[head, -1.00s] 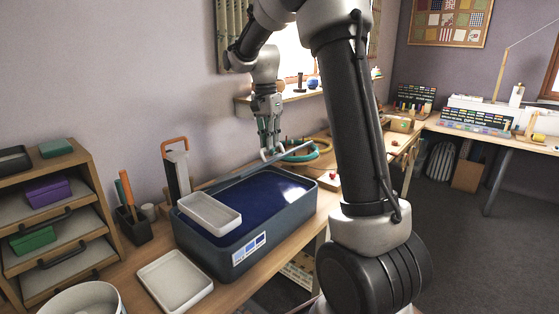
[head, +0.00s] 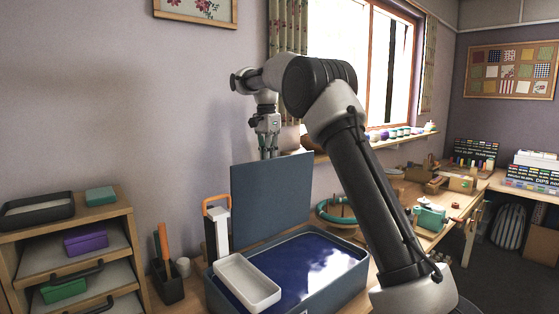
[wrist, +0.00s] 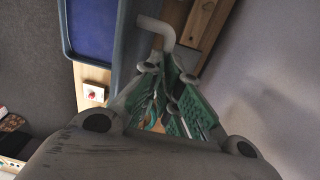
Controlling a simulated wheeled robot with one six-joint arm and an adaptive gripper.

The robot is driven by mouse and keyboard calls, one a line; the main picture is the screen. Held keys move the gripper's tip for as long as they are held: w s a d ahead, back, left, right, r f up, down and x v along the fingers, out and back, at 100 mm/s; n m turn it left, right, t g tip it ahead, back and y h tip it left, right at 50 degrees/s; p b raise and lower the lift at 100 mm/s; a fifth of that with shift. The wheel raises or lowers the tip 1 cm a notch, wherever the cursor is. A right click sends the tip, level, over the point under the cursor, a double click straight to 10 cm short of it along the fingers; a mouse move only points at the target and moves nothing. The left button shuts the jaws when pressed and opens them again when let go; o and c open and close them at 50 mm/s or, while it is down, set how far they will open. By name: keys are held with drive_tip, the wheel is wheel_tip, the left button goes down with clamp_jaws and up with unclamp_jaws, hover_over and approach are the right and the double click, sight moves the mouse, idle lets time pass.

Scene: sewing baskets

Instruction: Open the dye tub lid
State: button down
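The dye tub (head: 340,291) is a dark grey-blue box with deep blue dye inside; it also shows in the wrist view (wrist: 66,35). Its lid (head: 272,198), a flat grey-blue panel, stands nearly upright along the tub's back edge, so the tub is open. My gripper (head: 267,150) is at the lid's top edge, its fingertips partly hidden behind the panel. In the wrist view, the green-padded fingers (wrist: 168,76) close together at the tips around the end of the pale bent lid handle (wrist: 158,31).
A white tray (head: 247,282) sits across the tub's left end. An orange-handled upright tool (head: 216,225), a dark pen holder (head: 167,286) and a drawer shelf (head: 120,228) stand left. The wall is close behind.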

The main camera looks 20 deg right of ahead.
drive_tip(key=shift+g, duration=0.4)
drive_tip(key=shift+w+a+f, duration=0.3)
drive_tip(key=shift+w+f, duration=0.25)
drive_tip(key=shift+w, duration=0.15)
drive_tip(key=shift+w+a+f, duration=0.35)
drive_tip(key=shift+w+f, duration=0.25)
drive_tip(key=shift+w, duration=0.1)
drive_tip(key=shift+w+a+f, duration=0.3)
drive_tip(key=shift+w+f, duration=0.25)
drive_tip(key=shift+w, duration=0.15)
drive_tip(key=c, duration=1.5)
unclamp_jaws()
drive_tip(key=shift+c, duration=0.2)
drive_tip(key=shift+w+f, duration=0.1)
drive_tip(key=shift+w, duration=0.15)
drive_tip(key=shift+s+d+r, duration=0.1)
drive_tip(key=shift+r, duration=0.1)
